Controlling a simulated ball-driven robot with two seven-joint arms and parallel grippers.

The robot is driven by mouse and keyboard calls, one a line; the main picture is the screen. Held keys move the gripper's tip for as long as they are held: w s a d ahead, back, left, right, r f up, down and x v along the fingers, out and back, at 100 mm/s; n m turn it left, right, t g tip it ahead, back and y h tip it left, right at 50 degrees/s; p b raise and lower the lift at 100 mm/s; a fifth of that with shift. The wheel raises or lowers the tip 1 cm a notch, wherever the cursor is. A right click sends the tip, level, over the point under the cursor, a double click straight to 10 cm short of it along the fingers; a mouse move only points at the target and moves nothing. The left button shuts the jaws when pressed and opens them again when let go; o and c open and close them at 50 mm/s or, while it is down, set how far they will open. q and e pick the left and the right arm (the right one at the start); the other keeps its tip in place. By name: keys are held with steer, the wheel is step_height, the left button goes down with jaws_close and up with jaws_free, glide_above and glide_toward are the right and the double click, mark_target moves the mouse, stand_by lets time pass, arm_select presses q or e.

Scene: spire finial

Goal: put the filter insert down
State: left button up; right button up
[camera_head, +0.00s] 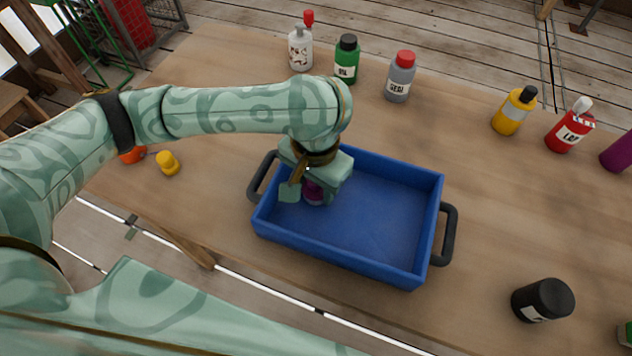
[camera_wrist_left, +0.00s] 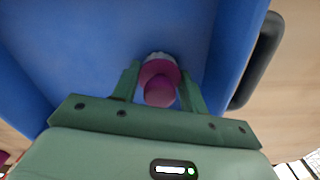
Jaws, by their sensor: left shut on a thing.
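The filter insert (camera_head: 313,194) is a small purple-magenta piece with a pale, ridged far end. My left gripper (camera_head: 304,189) is shut on it, inside the left part of a blue tray (camera_head: 375,215) with dark handles. In the left wrist view the insert (camera_wrist_left: 159,85) sits between the two green fingers, with the blue tray floor (camera_wrist_left: 110,35) beyond it. The insert is low in the tray, but I cannot tell whether it touches the floor. My gripper hides part of it in the head view. My right gripper is not in view.
Several bottles stand along the table's back, including a green one (camera_head: 347,62) and a grey one (camera_head: 399,78). A yellow bottle (camera_head: 512,113) and a red one (camera_head: 568,128) stand right. A black jar (camera_head: 543,300) is front right. The tray's right half is empty.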

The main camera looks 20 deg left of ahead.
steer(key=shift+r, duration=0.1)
arm_select(q)
steer(key=o, duration=1)
steer(key=shift+f, duration=0.1)
steer(key=shift+c, duration=0.2)
step_height(320, 180, up, 12)
steer(key=p, duration=0.8)
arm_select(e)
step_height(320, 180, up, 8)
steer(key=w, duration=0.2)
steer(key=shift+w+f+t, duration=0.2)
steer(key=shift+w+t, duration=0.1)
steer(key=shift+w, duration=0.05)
